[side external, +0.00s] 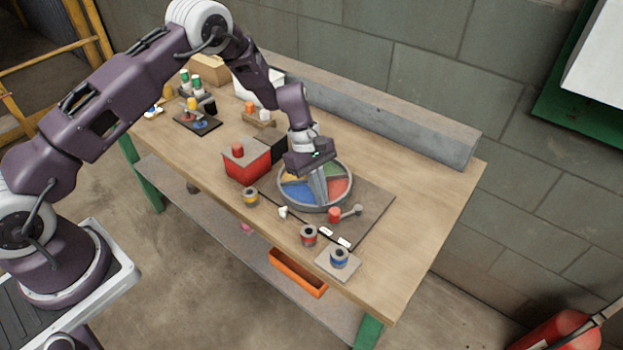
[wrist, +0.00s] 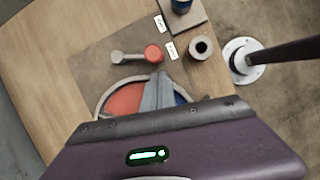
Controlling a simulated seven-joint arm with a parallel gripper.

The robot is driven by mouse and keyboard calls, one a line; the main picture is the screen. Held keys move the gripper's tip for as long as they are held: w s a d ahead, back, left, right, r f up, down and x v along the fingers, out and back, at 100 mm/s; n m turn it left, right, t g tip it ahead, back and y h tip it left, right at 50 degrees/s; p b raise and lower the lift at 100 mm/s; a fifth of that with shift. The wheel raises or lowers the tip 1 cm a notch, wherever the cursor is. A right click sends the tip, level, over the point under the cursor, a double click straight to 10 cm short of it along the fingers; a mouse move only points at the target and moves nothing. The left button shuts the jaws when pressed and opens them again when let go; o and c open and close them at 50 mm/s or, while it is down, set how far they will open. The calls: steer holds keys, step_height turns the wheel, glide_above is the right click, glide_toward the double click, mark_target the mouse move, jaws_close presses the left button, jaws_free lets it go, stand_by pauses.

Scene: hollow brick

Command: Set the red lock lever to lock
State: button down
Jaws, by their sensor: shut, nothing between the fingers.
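The lock lever is a grey arm with a red knob (side external: 335,214) at one end and a grey round end (side external: 356,209) at the other. It lies on the brown mat, beside the round colored dial. In the wrist view the red knob (wrist: 153,53) points toward two small white labels (wrist: 171,51), whose words I cannot read. My gripper (side external: 322,204) is shut and empty, pointing down over the dial. In the wrist view its fingertips (wrist: 160,76) are near the red knob, apparently short of it; I cannot tell the height gap.
The dial (side external: 345,168) has a grey rim and colored sectors under my gripper. Several small spools, one of them on a grey plate (side external: 329,266), stand near the front edge. A red box (side external: 246,168) is left of the dial. A grey beam (side external: 390,125) runs along the back.

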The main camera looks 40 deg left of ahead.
steer(key=shift+s+d, duration=0.1)
steer(key=shift+d, duration=0.4)
steer(key=shift+s+d, duration=0.1)
steer(key=shift+s, duration=0.05)
steer(key=n, duration=0.1)
steer(key=s+d+n+t, duration=0.1)
steer(key=n, duration=0.1)
steer(key=shift+s+d, duration=0.15)
steer(key=shift+d, duration=0.1)
steer(key=shift+s+d, duration=0.25)
steer(key=shift+d, duration=0.2)
steer(key=shift+s+d, duration=0.2)
steer(key=shift+d, duration=0.25)
steer(key=shift+s+d+n+t, duration=0.2)
steer(key=shift+d+n+t, duration=0.1)
steer(key=shift+d+n, duration=0.5)
steer(key=shift+d, duration=0.9)
steer(key=shift+s+d+r, duration=0.1)
steer(key=shift+s+d, duration=0.05)
steer(key=shift+d, duration=0.15)
steer(key=s+a, duration=0.2)
steer(key=a, duration=0.1)
steer(key=shift+a, duration=0.1)
steer(key=s+v, duration=0.2)
steer(key=v, duration=0.8)
